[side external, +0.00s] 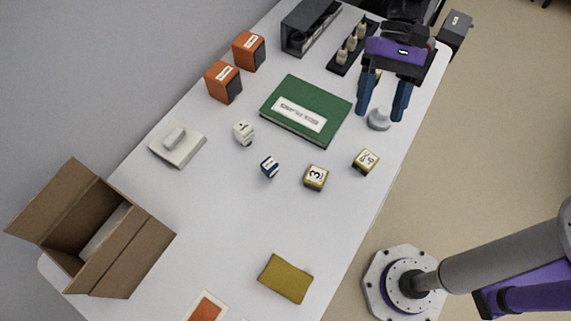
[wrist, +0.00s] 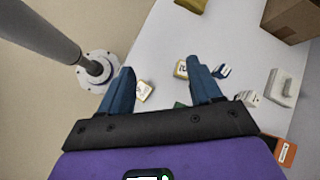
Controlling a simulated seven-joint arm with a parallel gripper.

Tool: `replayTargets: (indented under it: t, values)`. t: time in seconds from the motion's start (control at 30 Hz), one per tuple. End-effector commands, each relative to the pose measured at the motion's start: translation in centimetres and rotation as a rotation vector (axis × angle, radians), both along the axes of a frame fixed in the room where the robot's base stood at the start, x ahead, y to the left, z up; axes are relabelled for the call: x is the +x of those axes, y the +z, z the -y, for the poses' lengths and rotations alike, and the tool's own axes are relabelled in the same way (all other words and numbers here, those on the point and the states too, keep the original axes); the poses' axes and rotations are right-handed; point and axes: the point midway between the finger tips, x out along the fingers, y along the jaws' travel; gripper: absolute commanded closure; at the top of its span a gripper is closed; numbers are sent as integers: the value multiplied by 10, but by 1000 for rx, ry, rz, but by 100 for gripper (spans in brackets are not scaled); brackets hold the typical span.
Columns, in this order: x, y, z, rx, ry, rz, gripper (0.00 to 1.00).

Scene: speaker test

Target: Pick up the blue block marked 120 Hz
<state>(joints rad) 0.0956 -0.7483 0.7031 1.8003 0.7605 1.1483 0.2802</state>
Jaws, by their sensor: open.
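A small dark blue block (side external: 269,167) with a white label stands near the middle of the white table; its marking is too small to read. It also shows in the wrist view (wrist: 222,72), just right of the right finger. My gripper (side external: 381,112) is open and empty at the table's right side, near a grey knob-like piece (side external: 379,121). It is well to the upper right of the blue block in the side view.
Yellow-edged blocks (side external: 316,178) (side external: 365,161) and a white block (side external: 243,132) surround the blue one. A green book (side external: 335,112) lies behind. Orange boxes (side external: 223,84), a white switch-like box (side external: 178,144), an open carton (side external: 150,250) and an olive cloth (side external: 286,278) stand around.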

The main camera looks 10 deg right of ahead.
Motion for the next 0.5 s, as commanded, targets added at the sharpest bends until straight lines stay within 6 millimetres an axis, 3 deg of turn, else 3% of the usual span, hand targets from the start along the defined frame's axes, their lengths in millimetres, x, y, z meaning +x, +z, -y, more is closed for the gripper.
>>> replayTargets:
  t: [0.2,0.5]
  values:
    - [42,-44,-39,5,-263,-190,36]
    - [89,-104,-70,42,-593,-425,36]
